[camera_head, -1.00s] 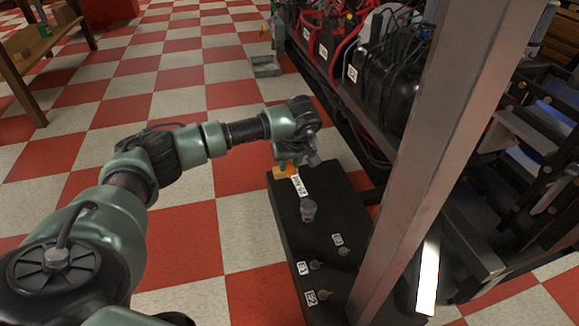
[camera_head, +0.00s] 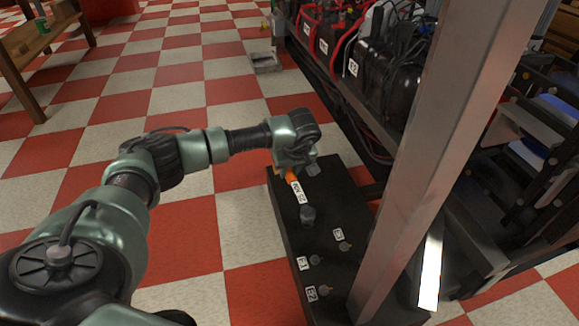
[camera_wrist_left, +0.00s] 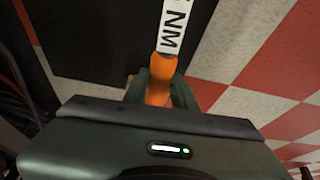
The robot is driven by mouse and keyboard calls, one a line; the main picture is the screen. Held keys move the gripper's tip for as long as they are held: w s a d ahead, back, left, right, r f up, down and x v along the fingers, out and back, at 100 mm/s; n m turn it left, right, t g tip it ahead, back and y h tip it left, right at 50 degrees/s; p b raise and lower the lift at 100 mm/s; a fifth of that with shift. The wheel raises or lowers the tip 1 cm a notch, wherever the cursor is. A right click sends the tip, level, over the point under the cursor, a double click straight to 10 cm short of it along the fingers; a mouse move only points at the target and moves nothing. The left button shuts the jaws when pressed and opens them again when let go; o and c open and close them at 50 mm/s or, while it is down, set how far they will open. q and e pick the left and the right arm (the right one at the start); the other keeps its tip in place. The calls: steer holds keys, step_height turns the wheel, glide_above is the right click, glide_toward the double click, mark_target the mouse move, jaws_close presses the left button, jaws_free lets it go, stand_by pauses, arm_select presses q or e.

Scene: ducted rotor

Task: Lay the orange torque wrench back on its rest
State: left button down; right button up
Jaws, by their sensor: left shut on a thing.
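The orange torque wrench (camera_head: 295,186) has a white label reading NM and a dark round head. My left gripper (camera_head: 287,169) is shut on its orange handle, over the far end of a black-topped bench (camera_head: 285,212). The wrench's head points toward the near side of the bench top. In the left wrist view the orange handle (camera_wrist_left: 162,66) runs up between the fingers of the left gripper (camera_wrist_left: 160,82). I cannot tell whether the wrench touches the bench top. No rest can be clearly made out. My right gripper is not in view.
Small fittings with labels such as E1 (camera_head: 305,263) and E2 (camera_head: 310,292) sit on the near part of the bench top. A metal post (camera_head: 430,150) rises at its right. A rack with black units and red cables (camera_head: 340,50) stands behind.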

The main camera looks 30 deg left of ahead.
arm_select(q)
steer(key=shift+f, duration=0.7)
stand_by(0.4)
steer(key=c, duration=1.1)
jaws_free()
steer(key=shift+o, duration=0.2)
steer(key=p+v, duration=0.5)
steer(key=v, duration=0.2)
steer(key=shift+d+r+p, duration=0.1)
steer(key=shift+r+p, duration=0.2)
steer(key=shift+r, duration=0.05)
steer(key=shift+s, duration=0.1)
